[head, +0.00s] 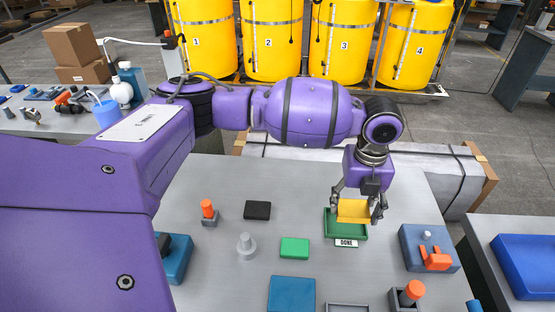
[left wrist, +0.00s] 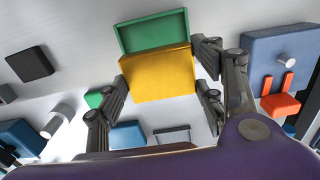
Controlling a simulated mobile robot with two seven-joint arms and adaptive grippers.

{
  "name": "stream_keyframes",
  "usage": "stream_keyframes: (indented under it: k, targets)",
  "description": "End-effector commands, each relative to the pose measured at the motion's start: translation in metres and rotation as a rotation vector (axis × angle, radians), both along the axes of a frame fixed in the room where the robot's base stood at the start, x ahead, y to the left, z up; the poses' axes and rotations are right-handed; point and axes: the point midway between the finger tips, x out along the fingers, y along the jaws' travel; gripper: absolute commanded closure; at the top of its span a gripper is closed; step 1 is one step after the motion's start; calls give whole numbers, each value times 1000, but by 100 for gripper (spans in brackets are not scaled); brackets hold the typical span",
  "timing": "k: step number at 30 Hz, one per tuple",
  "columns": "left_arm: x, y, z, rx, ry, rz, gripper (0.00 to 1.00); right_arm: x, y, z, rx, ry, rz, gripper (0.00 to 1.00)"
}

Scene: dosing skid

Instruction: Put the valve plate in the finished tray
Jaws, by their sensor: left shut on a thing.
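The yellow valve plate (head: 354,211) is gripped between the fingers of my left gripper (head: 357,207). It is over the green finished tray (head: 345,233), which has a "DONE" label at its front. In the left wrist view the plate (left wrist: 157,76) spans between the fingers and covers part of the green tray (left wrist: 152,34). The part of the tray that shows is empty. The plate looks raised above the tray; the exact gap cannot be told. My right gripper is not in view.
Around the tray on the grey table are a black block (head: 257,210), a green block (head: 295,248), a grey knobbed piece (head: 247,247), a blue plate (head: 292,294) and a blue fixture with an orange part (head: 436,261). Yellow tanks (head: 343,40) stand behind.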

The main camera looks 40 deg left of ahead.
Motion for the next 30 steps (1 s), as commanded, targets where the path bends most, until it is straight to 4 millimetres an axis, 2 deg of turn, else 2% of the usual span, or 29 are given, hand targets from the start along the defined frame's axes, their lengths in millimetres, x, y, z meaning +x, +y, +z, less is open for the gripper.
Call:
stream_keyframes:
  k: [1,8,12,15,30]
  targets:
    - [2,3,-7,0,4,3,74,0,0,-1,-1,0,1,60]
    - [9,11,-18,-1,3,4,74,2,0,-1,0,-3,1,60]
    - [9,12,-40,0,6,2,74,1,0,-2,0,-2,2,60]
    - [10,12,-50,0,2,1,74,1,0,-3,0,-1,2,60]
    - [11,11,-56,-2,0,2,74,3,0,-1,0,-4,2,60]
